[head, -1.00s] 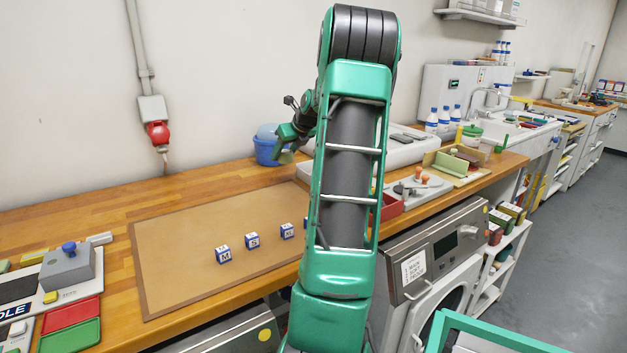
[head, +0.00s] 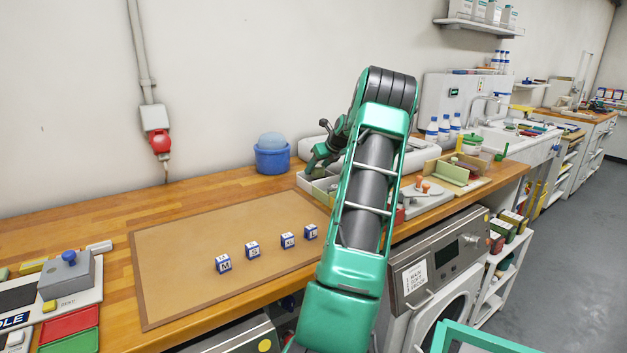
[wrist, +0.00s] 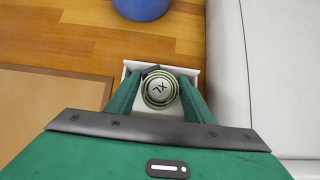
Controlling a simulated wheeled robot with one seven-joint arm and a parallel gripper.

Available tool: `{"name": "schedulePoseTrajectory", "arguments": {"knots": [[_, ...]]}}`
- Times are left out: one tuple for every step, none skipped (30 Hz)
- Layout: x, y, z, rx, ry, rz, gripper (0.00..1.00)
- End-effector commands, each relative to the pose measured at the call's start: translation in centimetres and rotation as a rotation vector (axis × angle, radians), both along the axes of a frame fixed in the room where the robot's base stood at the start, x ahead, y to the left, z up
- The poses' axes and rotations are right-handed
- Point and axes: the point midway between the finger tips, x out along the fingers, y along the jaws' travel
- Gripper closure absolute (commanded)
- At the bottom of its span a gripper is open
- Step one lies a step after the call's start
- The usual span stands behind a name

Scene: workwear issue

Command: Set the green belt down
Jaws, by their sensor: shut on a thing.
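The green belt (wrist: 160,102) is a tight roll with a pale round centre marked XL, seen from above in the wrist view. My gripper (wrist: 159,92) is shut on it, one green finger on each side. The roll is over a small white open box (wrist: 132,72). I cannot tell whether it touches the box floor. In the head view my gripper (head: 312,166) is low at the back of the bench, left of my forearm, and I cannot make out the belt there.
A blue bucket (head: 272,158) stands just left of my gripper. A brown mat (head: 180,255) carries several lettered cubes (head: 252,249). A pale machine (wrist: 286,70) is close on the right in the wrist view. Bare wood lies left of the box.

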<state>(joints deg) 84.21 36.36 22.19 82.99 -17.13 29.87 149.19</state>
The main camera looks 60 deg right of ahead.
Motion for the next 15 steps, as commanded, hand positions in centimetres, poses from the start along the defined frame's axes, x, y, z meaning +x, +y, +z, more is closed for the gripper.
{"name": "schedulePoseTrajectory", "arguments": {"knots": [[0.0,-0.1,-0.1,-0.001,-0.001,0.001,0.82],[0.0,-0.1,-0.2,-0.001,-0.001,0.001,0.82],[0.0,-0.1,-0.5,0.000,0.000,0.001,0.82],[0.0,-0.1,-0.8,0.000,0.000,0.001,0.82],[0.0,-0.1,-1.1,0.001,0.001,0.002,0.82],[0.0,-0.1,-1.7,0.002,0.000,0.001,0.82],[0.0,0.0,-2.2,0.003,0.000,0.001,0.82],[0.0,0.0,-2.6,0.003,0.001,0.001,0.82],[0.0,0.0,-3.2,0.003,0.000,0.001,0.82],[0.0,-0.1,-3.5,0.002,-0.001,0.001,0.82],[0.0,-0.1,-3.8,0.001,-0.001,0.001,0.82],[0.0,-0.1,-4.0,0.000,0.000,0.001,0.82],[0.0,-0.1,-4.0,0.000,0.000,0.001,0.82],[0.0,-0.1,-4.0,-0.001,-0.001,0.001,0.82],[0.0,-0.1,-4.0,-0.001,-0.001,0.001,0.82]]}}
